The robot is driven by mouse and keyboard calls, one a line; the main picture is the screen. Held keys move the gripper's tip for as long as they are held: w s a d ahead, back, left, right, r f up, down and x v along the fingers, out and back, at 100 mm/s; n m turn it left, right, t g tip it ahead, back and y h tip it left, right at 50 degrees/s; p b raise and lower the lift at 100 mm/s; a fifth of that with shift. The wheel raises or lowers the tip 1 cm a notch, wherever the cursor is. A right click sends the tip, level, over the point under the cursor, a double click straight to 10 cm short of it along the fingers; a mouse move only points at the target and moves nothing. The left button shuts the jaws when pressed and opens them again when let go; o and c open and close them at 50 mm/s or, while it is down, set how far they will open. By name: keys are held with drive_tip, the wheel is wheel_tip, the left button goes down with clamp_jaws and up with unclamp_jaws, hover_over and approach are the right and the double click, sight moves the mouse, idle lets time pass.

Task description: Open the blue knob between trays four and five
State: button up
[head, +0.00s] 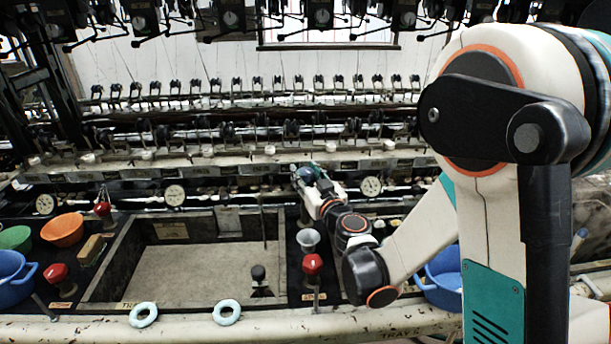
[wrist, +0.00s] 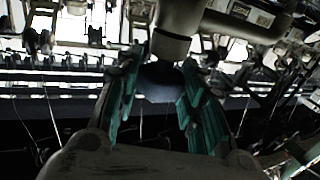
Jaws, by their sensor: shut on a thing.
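My gripper (head: 309,173) is at the back edge of the basin bench, right of the large basin, with its arm reaching in from the right. In the wrist view, the teal fingers of my gripper (wrist: 160,86) are on both sides of the dark blue knob (wrist: 160,80), shut on it. The knob sits on a pale pipe fitting (wrist: 172,45). In the head view the blue knob (head: 307,173) shows only partly between the fingers.
A blue pot (head: 447,291) is at the right, partly behind my arm. The large basin (head: 110,262) is left of the gripper. Gauges (head: 371,186) line the back.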

sight(310, 178)
drive_tip(key=shift+n+g+y, duration=0.4)
drive_tip(key=shift+n+y, duration=0.2)
drive_tip(key=shift+y, duration=0.3)
drive_tip(key=o, duration=1.1)
drive_tip(key=v, duration=0.7)
drive_tip(key=shift+s+d, duration=0.15)
